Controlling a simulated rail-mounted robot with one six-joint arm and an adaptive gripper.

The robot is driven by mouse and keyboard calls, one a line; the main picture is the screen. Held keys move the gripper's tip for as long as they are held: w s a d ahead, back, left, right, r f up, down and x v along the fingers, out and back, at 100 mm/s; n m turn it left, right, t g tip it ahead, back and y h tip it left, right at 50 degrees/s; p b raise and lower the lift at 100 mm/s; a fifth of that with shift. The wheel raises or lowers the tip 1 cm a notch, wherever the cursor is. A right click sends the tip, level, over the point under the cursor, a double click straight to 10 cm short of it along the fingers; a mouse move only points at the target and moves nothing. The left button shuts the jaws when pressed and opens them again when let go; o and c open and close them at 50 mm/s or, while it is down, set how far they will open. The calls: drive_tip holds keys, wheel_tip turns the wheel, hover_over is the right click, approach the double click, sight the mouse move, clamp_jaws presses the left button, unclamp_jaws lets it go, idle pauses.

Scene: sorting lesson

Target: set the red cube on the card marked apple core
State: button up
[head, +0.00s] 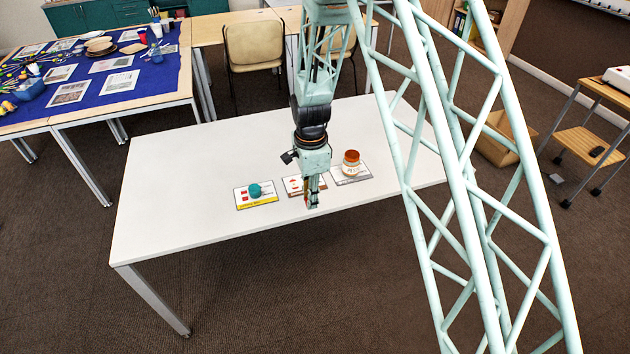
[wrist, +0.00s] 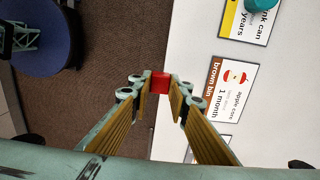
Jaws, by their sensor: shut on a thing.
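My gripper (head: 312,204) is shut on the red cube (wrist: 160,81), which sits between its fingertips in the wrist view. In the head view the gripper hangs at the near side of the apple core card (head: 293,186), partly covering it. The apple core card (wrist: 231,90) is fully readable in the wrist view, right of the cube, with apple pictures and a brown bin strip. Nothing lies on it there. In the wrist view the cube appears over the table's edge line, beside the card and apart from it; its height is hard to tell.
The white table (head: 190,210) has wide free room to the left. A yellow-edged card (head: 243,199) with a teal object (head: 255,190) lies left of the apple core card. A card (head: 362,173) with an orange-lidded jar (head: 351,163) lies right of it.

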idle(0.4)
drive_tip(key=w, duration=0.5)
drive_tip(key=w+a+f, duration=0.1)
drive_tip(key=w, duration=0.4)
drive_tip(key=w+a+b, duration=0.1)
drive_tip(key=w, duration=0.5)
drive_tip(key=shift+a+f, duration=0.25)
drive_tip(key=shift+f, duration=0.05)
drive_tip(key=shift+s, duration=0.1)
drive_tip(key=shift+f+b, duration=0.4)
drive_tip(key=shift+f, duration=1.35)
drive_tip(key=shift+f, duration=0.15)
drive_tip(key=o, duration=0.7)
wheel_tip(320, 180, up, 12)
drive_tip(key=p, duration=0.1)
drive_tip(key=shift+p, duration=0.35)
